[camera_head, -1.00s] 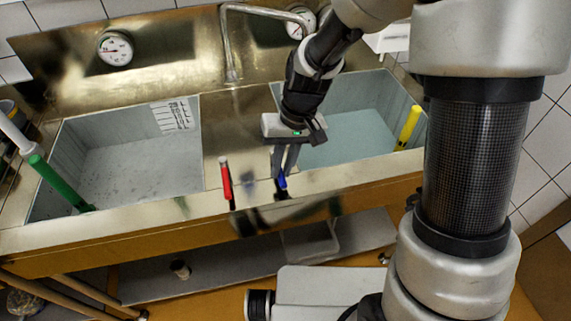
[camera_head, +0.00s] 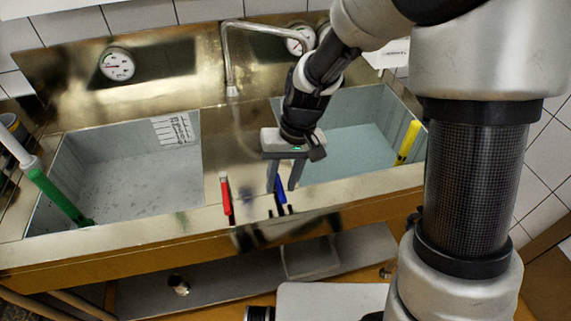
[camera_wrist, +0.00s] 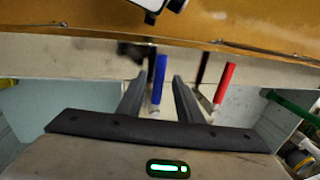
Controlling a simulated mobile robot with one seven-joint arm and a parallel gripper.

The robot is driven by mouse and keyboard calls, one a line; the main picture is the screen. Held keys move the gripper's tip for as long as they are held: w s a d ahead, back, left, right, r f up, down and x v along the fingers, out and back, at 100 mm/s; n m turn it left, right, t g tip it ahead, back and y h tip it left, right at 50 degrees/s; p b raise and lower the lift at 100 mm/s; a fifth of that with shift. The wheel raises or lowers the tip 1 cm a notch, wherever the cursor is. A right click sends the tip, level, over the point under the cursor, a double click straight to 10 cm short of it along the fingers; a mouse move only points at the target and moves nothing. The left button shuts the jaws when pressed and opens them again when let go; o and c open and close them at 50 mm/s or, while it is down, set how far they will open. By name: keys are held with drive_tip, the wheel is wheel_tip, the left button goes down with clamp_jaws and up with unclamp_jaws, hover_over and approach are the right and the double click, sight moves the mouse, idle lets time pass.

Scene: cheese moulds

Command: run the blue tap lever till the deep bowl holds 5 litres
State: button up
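The blue tap lever (camera_head: 281,191) stands at the front rim of the sink, right of the red lever (camera_head: 226,194). My gripper (camera_head: 282,187) is open around the blue lever's place. In the wrist view the blue lever (camera_wrist: 159,80) shows between the two spread fingers, with a gap on both sides. The left bowl (camera_head: 125,172) has a speckled grey floor and a marked scale (camera_head: 173,130) on its back wall. The right bowl (camera_head: 352,150) shows a smooth pale blue-green surface, partly hidden by my arm. I cannot tell which bowl is deeper, nor see running water.
Two dials hang on the backsplash, one at left (camera_head: 117,64). A green handle (camera_head: 58,196) leans in the left bowl, a yellow one (camera_head: 408,141) in the right. A shelf lies below.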

drive_tip(key=d+r+p, duration=0.1)
drive_tip(key=d+r, duration=0.2)
drive_tip(key=r, duration=1.3)
drive_tip(key=shift+w+r, duration=0.4)
drive_tip(key=shift+w, duration=0.05)
drive_tip(key=shift+d, duration=0.15)
idle(1.1)
